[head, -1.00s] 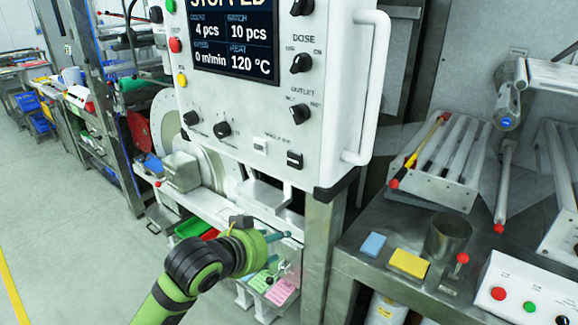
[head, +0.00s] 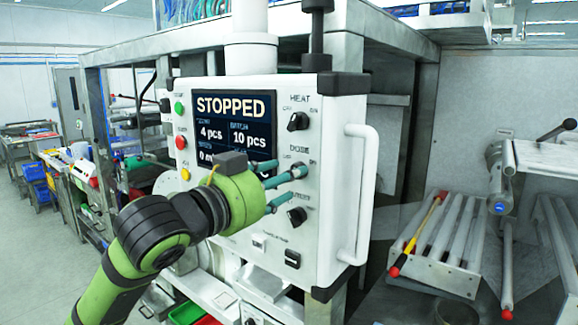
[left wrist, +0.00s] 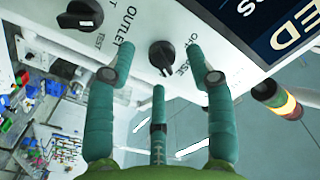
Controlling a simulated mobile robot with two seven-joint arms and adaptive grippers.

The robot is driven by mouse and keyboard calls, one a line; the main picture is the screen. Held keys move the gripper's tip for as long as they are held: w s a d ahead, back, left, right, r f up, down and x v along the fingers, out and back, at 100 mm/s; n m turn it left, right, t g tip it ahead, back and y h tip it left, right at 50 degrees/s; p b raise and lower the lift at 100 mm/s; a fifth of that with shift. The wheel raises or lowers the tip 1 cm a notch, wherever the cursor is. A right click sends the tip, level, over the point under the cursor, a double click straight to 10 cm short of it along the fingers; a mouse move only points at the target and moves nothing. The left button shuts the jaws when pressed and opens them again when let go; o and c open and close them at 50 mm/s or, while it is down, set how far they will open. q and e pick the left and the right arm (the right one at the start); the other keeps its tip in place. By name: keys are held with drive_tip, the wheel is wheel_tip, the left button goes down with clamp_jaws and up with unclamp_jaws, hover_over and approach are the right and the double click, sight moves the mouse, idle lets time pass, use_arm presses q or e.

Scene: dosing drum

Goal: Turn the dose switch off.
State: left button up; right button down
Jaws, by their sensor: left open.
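The dose switch (left wrist: 161,55) is a black rotary knob on the white control panel. In the left wrist view it lies between the fingertips of my left gripper (left wrist: 160,72), with a gap on both sides; contact is not visible. The exact knob setting is hard to read. In the head view my left gripper (head: 283,174) is open in front of the panel, its teal fingers at the dose switch and mostly covering it below the DOSE label. My right gripper is not in view.
The heat knob (head: 298,121) is above and the outlet knob (head: 297,215) below, close to the fingers. A screen (head: 235,105) reads STOPPED. A white handle (head: 360,190) sticks out at the panel's right edge. A roller tray (head: 440,245) stands at right.

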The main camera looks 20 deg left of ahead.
use_arm(q)
drive_tip(key=shift+p+x, duration=0.35)
drive_tip(key=shift+x, duration=0.7)
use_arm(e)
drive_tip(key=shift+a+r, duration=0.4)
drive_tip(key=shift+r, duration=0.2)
use_arm(q)
drive_tip(key=shift+c, duration=0.4)
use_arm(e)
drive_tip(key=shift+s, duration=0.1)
use_arm(q)
clamp_jaws()
